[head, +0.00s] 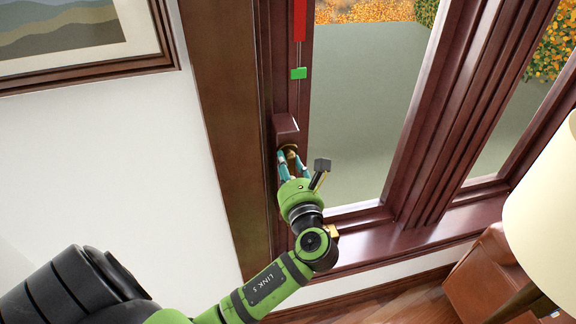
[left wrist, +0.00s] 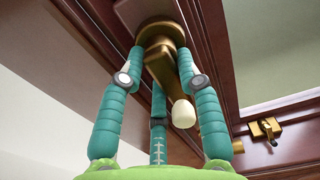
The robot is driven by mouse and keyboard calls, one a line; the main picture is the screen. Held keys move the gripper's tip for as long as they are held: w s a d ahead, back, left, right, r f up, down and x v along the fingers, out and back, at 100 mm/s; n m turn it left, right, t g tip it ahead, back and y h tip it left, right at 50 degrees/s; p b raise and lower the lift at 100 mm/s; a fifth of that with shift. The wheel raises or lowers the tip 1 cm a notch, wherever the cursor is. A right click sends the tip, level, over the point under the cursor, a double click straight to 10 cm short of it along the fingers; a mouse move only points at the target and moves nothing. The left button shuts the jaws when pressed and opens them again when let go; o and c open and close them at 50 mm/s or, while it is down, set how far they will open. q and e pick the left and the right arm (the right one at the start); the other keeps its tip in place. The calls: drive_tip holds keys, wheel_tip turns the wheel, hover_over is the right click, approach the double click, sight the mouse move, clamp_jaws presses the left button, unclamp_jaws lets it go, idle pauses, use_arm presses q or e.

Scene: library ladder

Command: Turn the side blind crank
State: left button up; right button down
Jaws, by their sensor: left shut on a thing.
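The side blind crank (left wrist: 160,62) is brass, with a round base under a dark wood housing (head: 286,128) on the window frame. Its arm slants down to a cream knob (left wrist: 183,113) in the left wrist view. My left gripper (head: 292,160) has teal fingers and is shut on the crank near its base, with fingers on both sides of it. In the left wrist view the fingertips (left wrist: 160,50) are close around the brass part, and the knob hangs free between the fingers. In the head view the fingers hide much of the crank. My right gripper is out of view.
A brass latch (left wrist: 264,130) is on the lower window frame. A lampshade (head: 545,205) and a brown leather seat (head: 480,278) stand at the right. A framed picture (head: 90,75) hangs left.

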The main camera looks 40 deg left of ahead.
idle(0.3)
use_arm(q)
drive_tip(key=o, duration=1.1)
drive_tip(key=shift+w+d, duration=0.1)
drive_tip(key=v, duration=1.2)
